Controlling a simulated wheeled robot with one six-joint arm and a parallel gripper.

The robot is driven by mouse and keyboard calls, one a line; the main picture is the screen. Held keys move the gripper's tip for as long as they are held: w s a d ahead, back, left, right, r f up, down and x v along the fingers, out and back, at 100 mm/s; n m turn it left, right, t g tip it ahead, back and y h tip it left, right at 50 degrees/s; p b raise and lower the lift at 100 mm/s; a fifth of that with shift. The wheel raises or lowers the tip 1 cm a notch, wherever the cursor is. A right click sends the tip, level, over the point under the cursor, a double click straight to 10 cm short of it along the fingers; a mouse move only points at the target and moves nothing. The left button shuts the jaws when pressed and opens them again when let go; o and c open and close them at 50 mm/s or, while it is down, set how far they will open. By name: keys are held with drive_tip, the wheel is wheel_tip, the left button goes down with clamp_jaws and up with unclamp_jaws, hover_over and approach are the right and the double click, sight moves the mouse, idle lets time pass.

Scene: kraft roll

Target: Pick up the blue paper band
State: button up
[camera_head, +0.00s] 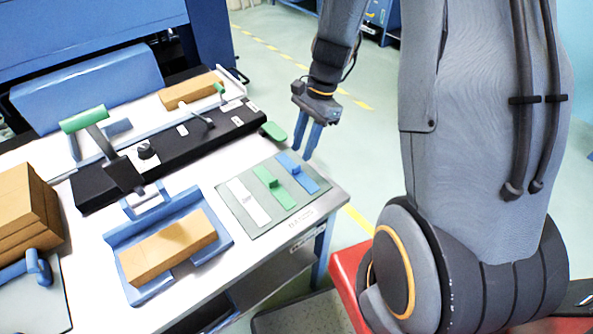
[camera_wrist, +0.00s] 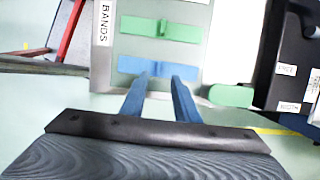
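The blue paper band (camera_head: 303,179) is a flat strip with a small raised tab, at the right end of a grey-green mat on the table. In the wrist view the blue band (camera_wrist: 130,66) lies across the mat just beyond the fingertips. My gripper (camera_head: 303,152) points down with two blue fingers near the band. In the wrist view my gripper (camera_wrist: 159,78) has a clear gap between its fingers, with nothing held. The fingertips partly overlap the band's near edge there; I cannot tell whether they touch it.
The mat (camera_head: 229,208) also holds a green band (camera_head: 282,198) and a white band (camera_head: 247,203). A black bar device (camera_head: 172,150) with a green-ended lever stands behind. A blue tray (camera_head: 213,245) holds a kraft block (camera_head: 170,247). A green rounded piece (camera_head: 273,131) is beside the gripper.

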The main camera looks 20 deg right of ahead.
sight(294, 173)
drive_tip(key=x, duration=0.1)
drive_tip(key=p+x, duration=0.1)
drive_tip(key=x, duration=0.2)
drive_tip(key=shift+s+a, duration=0.15)
drive_tip(key=shift+s, duration=0.15)
drive_tip(key=shift+a+f, duration=0.15)
drive_tip(key=shift+f, duration=0.3)
drive_tip(key=shift+c, duration=0.4)
clamp_jaws()
